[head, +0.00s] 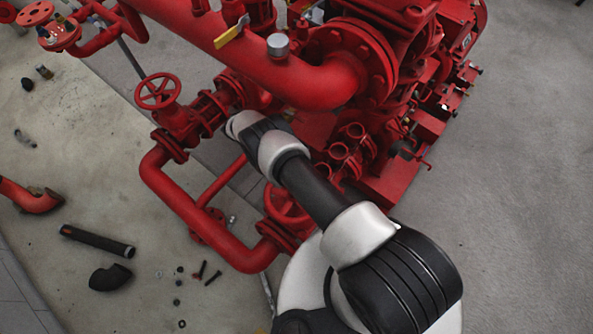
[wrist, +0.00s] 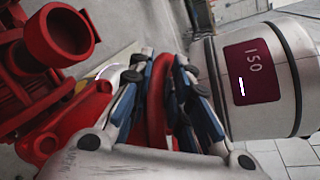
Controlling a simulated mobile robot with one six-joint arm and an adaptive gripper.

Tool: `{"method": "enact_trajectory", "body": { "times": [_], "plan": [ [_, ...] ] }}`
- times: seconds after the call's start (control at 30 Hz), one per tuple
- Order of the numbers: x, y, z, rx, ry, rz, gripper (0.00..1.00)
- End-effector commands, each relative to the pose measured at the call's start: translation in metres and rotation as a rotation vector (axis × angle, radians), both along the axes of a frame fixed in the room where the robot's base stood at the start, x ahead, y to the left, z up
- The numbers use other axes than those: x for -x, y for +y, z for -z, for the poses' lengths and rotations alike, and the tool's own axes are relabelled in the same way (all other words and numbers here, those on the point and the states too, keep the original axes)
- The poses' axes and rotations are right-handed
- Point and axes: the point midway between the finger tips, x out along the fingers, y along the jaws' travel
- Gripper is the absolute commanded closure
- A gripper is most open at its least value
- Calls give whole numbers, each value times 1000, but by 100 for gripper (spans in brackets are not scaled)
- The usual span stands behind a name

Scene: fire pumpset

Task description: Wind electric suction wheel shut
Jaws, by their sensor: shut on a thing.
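In the wrist view, my gripper (wrist: 168,75) has its blue-and-grey fingers closed on both sides of a curved red rim (wrist: 157,115). Only part of this wheel shows between the fingers; its hub and spokes are hidden. In the head view, a red spoked handwheel (head: 157,91) stands in full sight on a valve left of my wrist, with nothing touching it.
A thick red pipe (head: 270,72) with a yellow lever (head: 232,30) runs above my wrist. A lower red pipe (head: 190,205) bends round on the left. A black pipe (head: 97,241), a black elbow (head: 110,278) and loose fasteners lie on the floor. The right floor is clear.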

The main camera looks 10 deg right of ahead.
Motion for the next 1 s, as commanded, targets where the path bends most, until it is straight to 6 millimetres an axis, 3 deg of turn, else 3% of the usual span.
{"method": "enact_trajectory", "body": {
  "times": [0.4, 0.93, 0.97, 1.0],
  "plan": [
    [9, -14, 2, 4, 3, 179, 100],
    [11, -15, 3, 5, 4, 201, 100],
    [11, -15, 3, 4, 5, 201, 81],
    [11, -15, 3, 4, 5, 201, 79]
  ]
}}
